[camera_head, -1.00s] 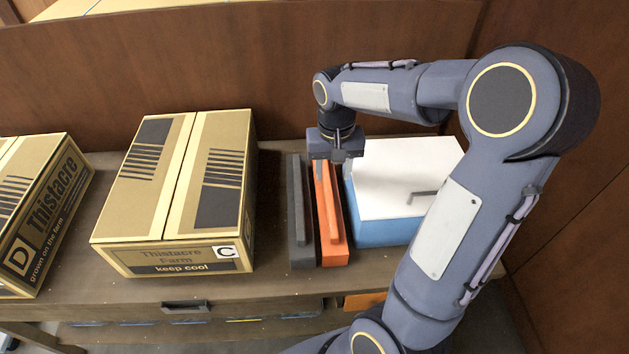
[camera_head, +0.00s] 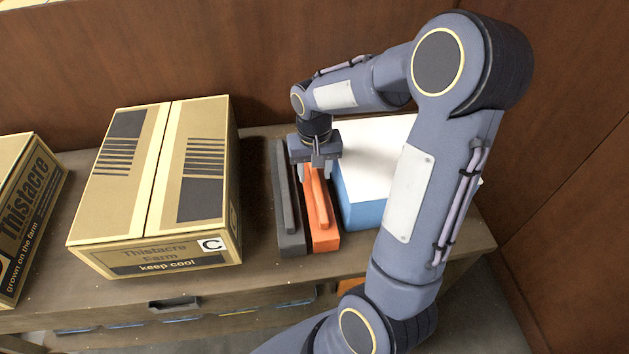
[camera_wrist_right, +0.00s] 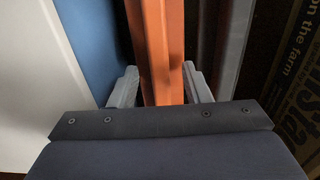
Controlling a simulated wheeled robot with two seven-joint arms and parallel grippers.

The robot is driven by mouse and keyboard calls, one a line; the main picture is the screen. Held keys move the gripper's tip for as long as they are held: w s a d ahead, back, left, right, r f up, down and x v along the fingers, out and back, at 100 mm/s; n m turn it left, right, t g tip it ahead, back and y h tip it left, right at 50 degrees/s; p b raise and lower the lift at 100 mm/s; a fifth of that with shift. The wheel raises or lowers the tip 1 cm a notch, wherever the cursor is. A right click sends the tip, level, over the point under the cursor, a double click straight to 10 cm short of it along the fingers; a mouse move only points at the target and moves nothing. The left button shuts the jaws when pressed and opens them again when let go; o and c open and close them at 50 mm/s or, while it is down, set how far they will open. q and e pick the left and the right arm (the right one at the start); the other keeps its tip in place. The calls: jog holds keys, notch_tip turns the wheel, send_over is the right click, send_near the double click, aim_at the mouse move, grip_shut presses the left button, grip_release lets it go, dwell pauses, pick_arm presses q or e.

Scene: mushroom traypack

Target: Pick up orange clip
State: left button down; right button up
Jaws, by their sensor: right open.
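The orange clip (camera_head: 319,212) is a long bar with a raised ridge, lying lengthwise on the table between a dark grey clip and a blue-and-white box. My right gripper (camera_head: 315,170) is over its far end, pointing down. In the right wrist view the orange clip (camera_wrist_right: 160,50) runs between the two light grey fingers (camera_wrist_right: 160,88), one on each side of it. The fingers are open, with a gap visible beside the clip. My left gripper is not in view.
The dark grey clip (camera_head: 289,215) lies close on the left. The blue box with a white lid (camera_head: 362,213) stands close on the right. A large cardboard box (camera_head: 150,190) is farther left. A wooden wall (camera_head: 230,60) rises behind the table.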

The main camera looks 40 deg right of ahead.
grip_shut()
